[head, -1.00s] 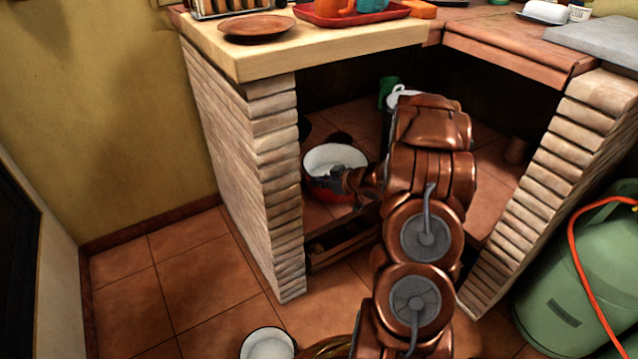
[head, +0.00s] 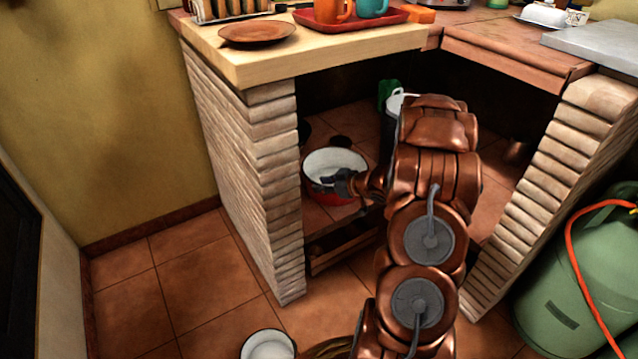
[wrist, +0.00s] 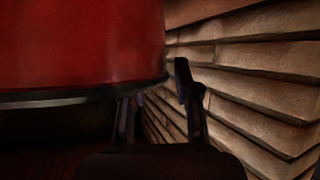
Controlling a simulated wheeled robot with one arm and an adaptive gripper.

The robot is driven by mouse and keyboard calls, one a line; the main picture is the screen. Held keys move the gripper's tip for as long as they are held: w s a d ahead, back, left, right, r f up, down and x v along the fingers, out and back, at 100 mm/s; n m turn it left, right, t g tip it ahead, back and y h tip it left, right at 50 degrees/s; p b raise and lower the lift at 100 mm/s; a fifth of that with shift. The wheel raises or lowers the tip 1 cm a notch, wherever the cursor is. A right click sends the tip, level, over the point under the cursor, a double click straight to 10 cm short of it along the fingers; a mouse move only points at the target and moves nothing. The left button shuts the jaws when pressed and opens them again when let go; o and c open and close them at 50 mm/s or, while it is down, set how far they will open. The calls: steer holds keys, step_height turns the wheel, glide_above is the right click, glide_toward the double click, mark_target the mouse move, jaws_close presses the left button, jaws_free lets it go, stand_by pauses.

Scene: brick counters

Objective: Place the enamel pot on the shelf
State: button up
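The red enamel pot (head: 318,164), with a white inside, stands upright on the tiled surface under the counter, just behind the brick pillar. My gripper (head: 338,184) is at the pot's near right side, by its rim. In the wrist view the pot's red wall (wrist: 80,45) and dark rim fill the upper left. The two fingers of my gripper (wrist: 158,103) are apart. One is partly hidden by the rim; the other is outside the wall with a visible gap. Contact cannot be told. I cannot tell which surface is the shelf.
The brick pillar (head: 245,150) stands close on the left, and its bricks also show in the wrist view (wrist: 250,85). The wooden counter (head: 340,52) is overhead, with a plate (head: 257,33) and red tray (head: 385,18). A white container (head: 391,122) stands behind my arm. A green gas bottle (head: 560,270) is at right.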

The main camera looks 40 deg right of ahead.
steer(key=p+v, duration=0.3)
steer(key=v, duration=0.7)
steer(key=w+d+r+m+g+h, duration=0.1)
steer(key=w+d+r+g+h, duration=0.15)
steer(key=r+h, duration=0.2)
steer(key=s+a+r+m+g+h, duration=0.2)
steer(key=s+a+r+g+h, duration=0.1)
steer(key=s+r+h, duration=0.15)
steer(key=s+a+r+g+y, duration=0.1)
steer(key=s+a+g+y, duration=0.1)
steer(key=s+a, duration=0.8)
steer(key=s+a+r+m+g+y, duration=0.1)
steer(key=s+a+g, duration=0.3)
steer(key=s+a, duration=0.6)
steer(key=s+a+r+g+y, duration=0.2)
steer(key=s+a+r+g, duration=0.1)
steer(key=s+a, duration=0.7)
steer(key=shift+a+g+y, duration=0.3)
steer(key=shift+a+g, duration=0.25)
steer(key=shift+a, duration=0.25)
steer(key=shift+s, duration=0.1)
step_height(320, 180, up, 39)
steer(key=w+t+p, duration=0.1)
steer(key=t+p, duration=0.1)
steer(key=p, duration=3.5)
steer(key=shift+w+d+m+p, duration=0.2)
steer(key=shift+m+p, duration=0.1)
steer(key=shift+p, duration=0.1)
